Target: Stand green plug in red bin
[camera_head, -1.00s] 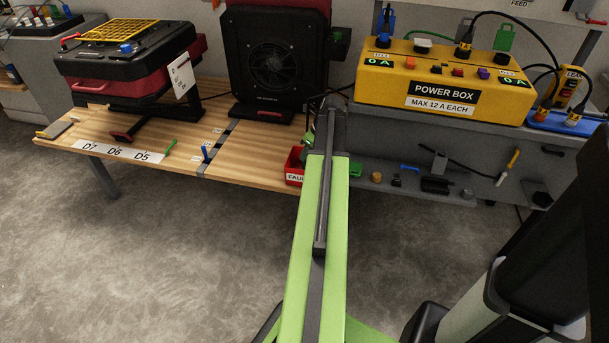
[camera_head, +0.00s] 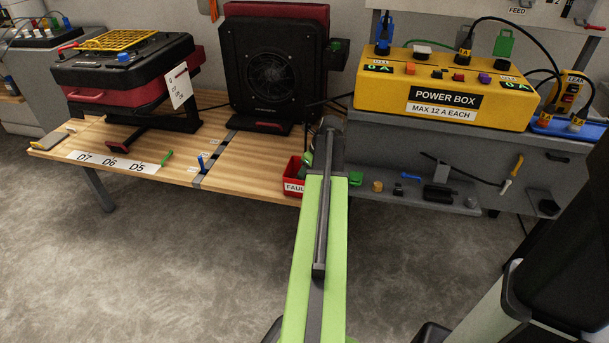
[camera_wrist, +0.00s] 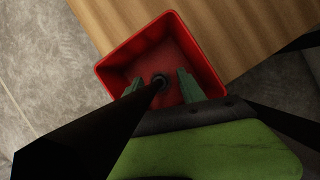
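The red bin (camera_head: 292,181) with a label reading "FAUL" stands at the front edge of the wooden table, partly hidden by my arm. In the wrist view the red bin (camera_wrist: 108,72) lies under my gripper (camera_wrist: 160,85). Its two dark green fingers are spread apart over the bin's inside, with red showing between them. A dark round end (camera_wrist: 160,80) of a black shaft or cord shows between the fingers; I cannot tell what it belongs to. I cannot make out a green plug for certain in the gripper or bin. A small green object (camera_head: 355,178) lies right of my arm.
The yellow power box (camera_head: 440,90) stands on the grey bench at right, with a green plug (camera_head: 504,42) on top. Several small parts lie on the shelf below. A black fan unit (camera_head: 270,75) stands behind the bin. The table's front edge is close by.

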